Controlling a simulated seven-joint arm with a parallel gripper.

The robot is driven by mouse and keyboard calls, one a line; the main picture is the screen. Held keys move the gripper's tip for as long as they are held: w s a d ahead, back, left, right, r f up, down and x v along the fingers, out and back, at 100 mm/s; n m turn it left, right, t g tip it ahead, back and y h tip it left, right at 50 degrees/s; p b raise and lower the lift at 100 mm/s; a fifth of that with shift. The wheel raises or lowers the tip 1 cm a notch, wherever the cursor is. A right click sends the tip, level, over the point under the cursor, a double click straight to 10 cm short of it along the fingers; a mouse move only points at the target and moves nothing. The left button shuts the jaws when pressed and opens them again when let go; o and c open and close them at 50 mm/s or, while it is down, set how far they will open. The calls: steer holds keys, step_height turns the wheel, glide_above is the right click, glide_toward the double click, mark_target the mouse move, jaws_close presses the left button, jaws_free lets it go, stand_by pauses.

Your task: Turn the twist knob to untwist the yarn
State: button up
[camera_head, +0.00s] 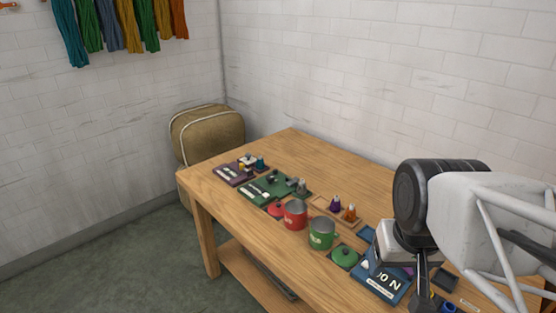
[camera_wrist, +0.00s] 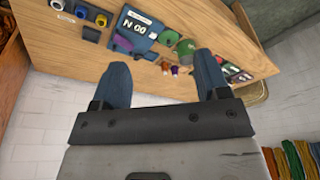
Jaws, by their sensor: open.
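My gripper (camera_wrist: 163,78) is open and empty; its two blue fingers stand wide apart in the wrist view, with the wooden table beyond them. In the head view my gripper (camera_head: 425,282) hangs over the right part of the table and hides some of it. A blue panel (camera_head: 378,285) with white lettering lies beside it; it also shows in the wrist view (camera_wrist: 140,30). Small dark and purple parts (camera_wrist: 133,53) sit along that panel's edge. I cannot tell which part is the twist knob, and no yarn on it can be made out.
A red pot (camera_head: 295,214) and a green pot (camera_head: 321,233) stand near the table's front edge. A green panel (camera_head: 262,189) and a purple panel (camera_head: 232,176) lie farther left. Purple and orange cones (camera_head: 349,213) stand on a tray. The table's back left (camera_head: 295,150) is clear. Coloured skeins (camera_head: 108,27) hang on the wall.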

steer(key=w+a+r+n, duration=0.1)
steer(key=w+a, duration=0.1)
steer(key=w, duration=0.8)
steer(key=w+a+r+n, duration=0.1)
steer(key=w+a+r, duration=0.1)
steer(key=w, duration=0.8)
steer(key=n+t+y, duration=0.1)
steer(key=n+y, duration=0.1)
steer(key=n, duration=0.2)
glide_above(270, 176)
steer(key=s+d, duration=0.2)
steer(key=s, duration=0.1)
step_height(270, 176, down, 26)
steer(key=shift+a+f, duration=0.15)
steer(key=shift+a, duration=0.05)
steer(key=shift+f, duration=0.1)
steer(key=shift+x, duration=3.8)
steer(key=shift+w, duration=0.1)
